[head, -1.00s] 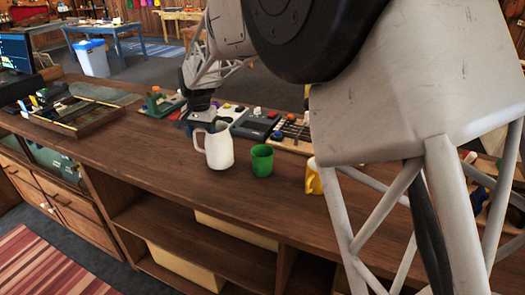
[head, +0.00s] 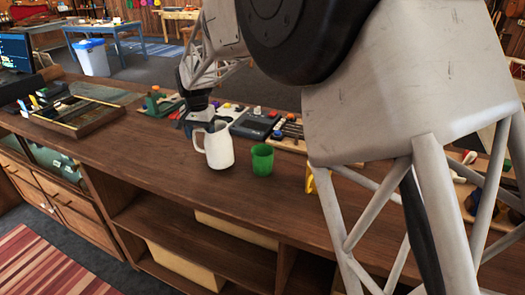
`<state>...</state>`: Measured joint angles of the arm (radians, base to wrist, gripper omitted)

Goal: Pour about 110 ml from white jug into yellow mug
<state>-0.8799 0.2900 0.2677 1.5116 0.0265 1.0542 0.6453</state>
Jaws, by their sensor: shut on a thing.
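The white jug (head: 219,149) stands upright on the wooden counter, its handle toward the left. My gripper (head: 203,123) comes down from above and behind and is shut on the jug near its upper rim and handle; the fingertips are partly hidden. The yellow mug (head: 310,181) is on the counter to the right, mostly hidden behind my arm, with only its left part showing. The inside of the jug and of the mug cannot be seen.
A green cup (head: 262,160) stands between the jug and the yellow mug. Behind them lie a dark box-shaped device (head: 254,124) and several small tools. A wooden tray (head: 82,118) lies at the left. The counter's front strip (head: 160,165) is clear.

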